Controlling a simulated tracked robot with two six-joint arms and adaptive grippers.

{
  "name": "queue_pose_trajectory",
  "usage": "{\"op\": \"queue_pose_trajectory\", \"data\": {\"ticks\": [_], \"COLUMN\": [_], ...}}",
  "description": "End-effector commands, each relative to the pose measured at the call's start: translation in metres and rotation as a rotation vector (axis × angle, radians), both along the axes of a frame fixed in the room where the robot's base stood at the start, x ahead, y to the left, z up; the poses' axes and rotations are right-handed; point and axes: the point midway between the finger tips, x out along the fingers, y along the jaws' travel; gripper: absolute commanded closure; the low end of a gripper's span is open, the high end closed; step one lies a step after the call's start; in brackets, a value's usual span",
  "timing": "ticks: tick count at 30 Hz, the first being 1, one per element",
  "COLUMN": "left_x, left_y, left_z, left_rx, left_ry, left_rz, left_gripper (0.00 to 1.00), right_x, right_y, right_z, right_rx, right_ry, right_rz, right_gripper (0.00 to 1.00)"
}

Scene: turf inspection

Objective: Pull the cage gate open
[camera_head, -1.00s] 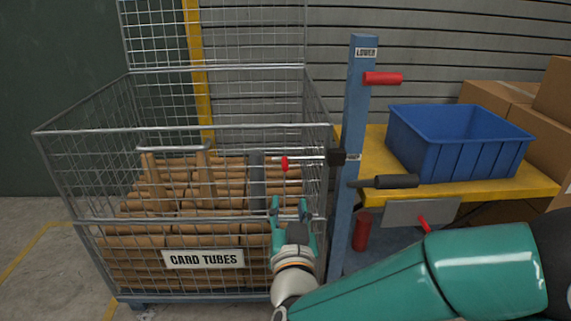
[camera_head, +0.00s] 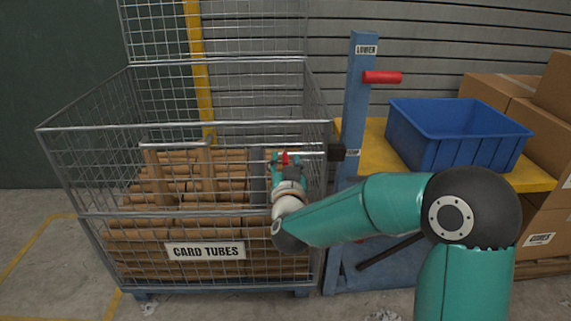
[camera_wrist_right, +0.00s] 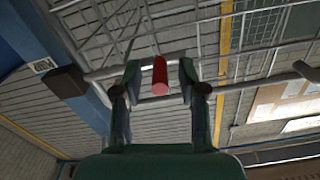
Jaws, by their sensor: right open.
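The wire cage (camera_head: 185,215) stands at left with its mesh front toward me; a "CARD TUBES" sign (camera_head: 205,251) hangs on it. A silver loop handle (camera_head: 175,143) shows near the front mesh. A red grip (camera_head: 285,158) sits on a thin metal rod by the cage's front right, in line with a black block on the blue post. My right gripper (camera_head: 286,162) is open with its fingers on either side of the red grip. In the wrist view, the red grip (camera_wrist_right: 160,76) lies between the fingertips; contact cannot be told. My left gripper is out of view.
The blue post (camera_head: 357,105) with a red handle (camera_head: 382,77) stands right of the cage. Behind my right arm, a yellow shelf (camera_head: 529,176) holds a blue bin (camera_head: 455,145). Cardboard boxes (camera_head: 545,125) are stacked at far right. Floor at left is clear.

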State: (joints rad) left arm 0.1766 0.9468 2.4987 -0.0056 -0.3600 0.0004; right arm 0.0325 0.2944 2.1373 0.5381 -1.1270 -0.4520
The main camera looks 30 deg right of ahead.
Motion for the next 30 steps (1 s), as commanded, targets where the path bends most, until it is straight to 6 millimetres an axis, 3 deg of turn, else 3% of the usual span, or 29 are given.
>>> {"op": "queue_pose_trajectory", "data": {"ticks": [7,15,30], "left_x": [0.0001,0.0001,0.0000], "left_y": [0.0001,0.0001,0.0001], "left_z": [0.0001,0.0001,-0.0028], "left_rx": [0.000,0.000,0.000], "left_ry": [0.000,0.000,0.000], "left_rz": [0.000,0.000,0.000], "left_gripper": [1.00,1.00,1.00], "right_x": [0.0007,0.0005,0.0006], "right_y": [-0.0002,0.0000,-0.0005], "right_z": [-0.0002,-0.0001,-0.0009], "right_rx": [0.001,0.001,0.001], "right_ry": [0.001,0.001,0.000], "right_rz": [0.000,0.000,0.014], "right_gripper": [0.59,1.00,1.00]}}
